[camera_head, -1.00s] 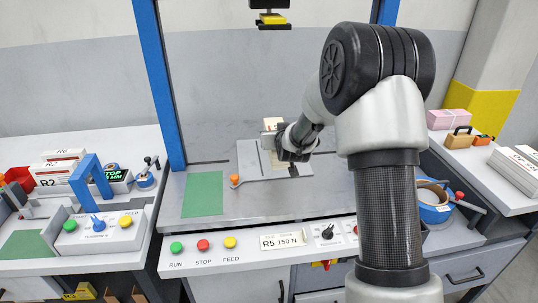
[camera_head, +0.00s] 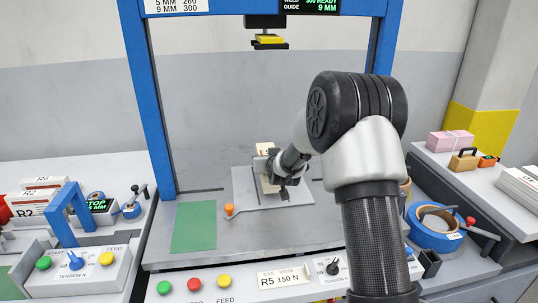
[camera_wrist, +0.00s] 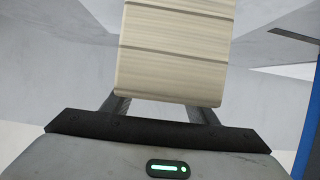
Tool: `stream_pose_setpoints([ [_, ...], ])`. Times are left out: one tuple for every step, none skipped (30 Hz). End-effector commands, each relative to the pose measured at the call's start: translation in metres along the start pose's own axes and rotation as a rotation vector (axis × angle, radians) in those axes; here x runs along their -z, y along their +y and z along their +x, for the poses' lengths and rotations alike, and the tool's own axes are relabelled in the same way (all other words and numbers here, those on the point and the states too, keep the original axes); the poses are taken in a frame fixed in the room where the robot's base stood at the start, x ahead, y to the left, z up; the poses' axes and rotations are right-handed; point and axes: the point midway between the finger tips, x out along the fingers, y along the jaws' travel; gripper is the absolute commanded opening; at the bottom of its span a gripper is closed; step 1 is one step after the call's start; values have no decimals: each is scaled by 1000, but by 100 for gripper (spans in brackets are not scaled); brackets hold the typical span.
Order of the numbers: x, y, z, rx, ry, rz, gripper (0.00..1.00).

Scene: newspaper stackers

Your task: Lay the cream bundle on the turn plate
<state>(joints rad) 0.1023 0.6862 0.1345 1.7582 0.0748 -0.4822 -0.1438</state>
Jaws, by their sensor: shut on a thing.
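The cream bundle (camera_wrist: 175,55) fills the upper middle of the wrist view, banded by thin dark lines, between the two fingers of my gripper. In the head view the cream bundle (camera_head: 265,148) shows in part behind and below my gripper (camera_head: 272,170), which is shut on it. The turn plate (camera_head: 243,186) is a light grey square plate on the machine table, with an orange-knobbed lever at its front left. My gripper and the bundle are over the plate. My wrist hides part of both, and I cannot tell whether the bundle touches the plate.
A blue frame (camera_head: 150,110) rises around the table, with a yellow-tipped press head (camera_head: 269,41) hanging above the plate. A green mat (camera_head: 195,226) lies left of the plate. Push buttons (camera_head: 195,283) line the front panel. A blue tape roll (camera_head: 433,228) sits at right.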

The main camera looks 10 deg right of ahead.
Motion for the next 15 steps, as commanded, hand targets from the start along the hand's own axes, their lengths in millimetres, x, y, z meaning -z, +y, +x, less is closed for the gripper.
stream_pose_setpoints([
  [-5, 0, 3, 0, 3, 0, 0],
  [-9, 0, 4, 0, 3, 0, 0],
  [-13, 0, 6, 0, 4, 0, 0],
  [-17, 0, 8, 0, 4, 0, 0],
  [-20, 0, 9, 0, 4, 0, 0],
  [-23, 0, 10, 1, 5, 0, 0],
  [-24, 0, 11, 1, 6, 0, 0],
  [-24, 0, 11, 1, 7, 0, 0],
  [-23, 0, 11, 0, 8, 0, 0],
  [-23, 0, 11, 0, 8, -1, 0],
  [-23, 0, 11, 0, 8, -1, 0],
  [-23, 0, 11, 0, 8, -1, 0],
  [-23, 0, 11, 0, 8, -1, 0],
  [-23, 0, 11, 0, 8, 0, 0],
  [-24, 0, 11, 0, 7, 0, 0],
])
